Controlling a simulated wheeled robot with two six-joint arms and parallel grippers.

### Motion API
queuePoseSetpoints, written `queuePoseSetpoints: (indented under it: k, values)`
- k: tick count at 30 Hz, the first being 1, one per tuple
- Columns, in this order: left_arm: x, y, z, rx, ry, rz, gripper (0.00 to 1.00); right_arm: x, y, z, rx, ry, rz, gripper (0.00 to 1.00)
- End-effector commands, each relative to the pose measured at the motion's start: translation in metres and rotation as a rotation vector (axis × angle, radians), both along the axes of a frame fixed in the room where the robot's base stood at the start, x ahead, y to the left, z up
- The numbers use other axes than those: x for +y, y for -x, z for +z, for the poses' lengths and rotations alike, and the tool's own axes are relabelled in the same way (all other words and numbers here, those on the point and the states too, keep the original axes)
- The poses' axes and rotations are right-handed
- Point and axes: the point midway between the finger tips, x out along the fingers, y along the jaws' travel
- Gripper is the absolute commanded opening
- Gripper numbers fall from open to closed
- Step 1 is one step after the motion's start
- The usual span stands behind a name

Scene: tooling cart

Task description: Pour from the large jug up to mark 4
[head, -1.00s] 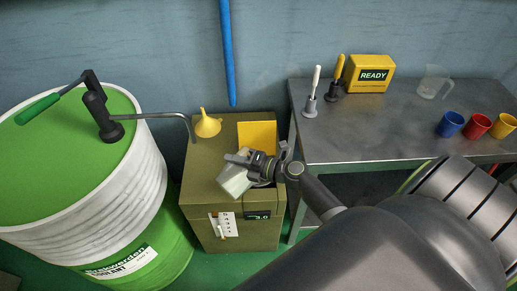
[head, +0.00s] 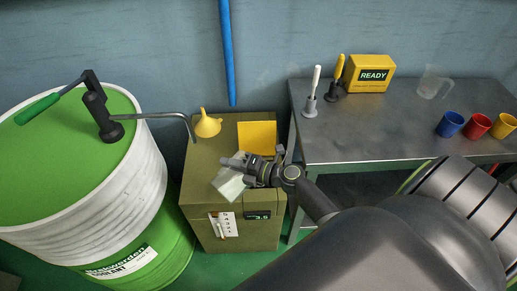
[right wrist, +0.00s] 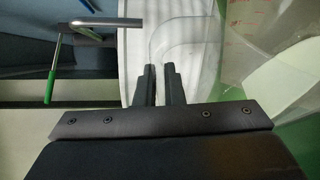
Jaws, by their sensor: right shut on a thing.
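The held jug (head: 230,184), pale and translucent, is tilted over the olive tank (head: 264,231). My right gripper (head: 238,166) is shut on its handle. The right wrist view shows the fingers (right wrist: 160,82) at the clear handle, with the jug's wall (right wrist: 245,40) and red marks beside it. The tank's front has a white gauge plate (head: 223,225) with marks and a small display (head: 258,216) that seems to read about 3.8. The tank's opening and any liquid stream are hidden by jug and gripper. My left gripper is out of view.
A yellow funnel (head: 207,126) and a yellow panel (head: 257,137) are on the tank. A green drum (head: 60,180) with a pump stands left. The bench (head: 380,125) holds a clear jug (head: 434,84), a READY box (head: 371,73), brushes and blue, red and yellow cups.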

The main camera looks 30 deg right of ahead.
Motion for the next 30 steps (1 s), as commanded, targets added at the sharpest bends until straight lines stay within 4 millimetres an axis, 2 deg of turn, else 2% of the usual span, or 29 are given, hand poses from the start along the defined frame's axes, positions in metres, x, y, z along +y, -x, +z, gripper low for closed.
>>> queuePoseSetpoints:
  k: [30]
  values:
    - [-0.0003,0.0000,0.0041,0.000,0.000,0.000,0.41,-0.0035,-0.0011,0.0057,0.006,-0.031,0.001,0.00]
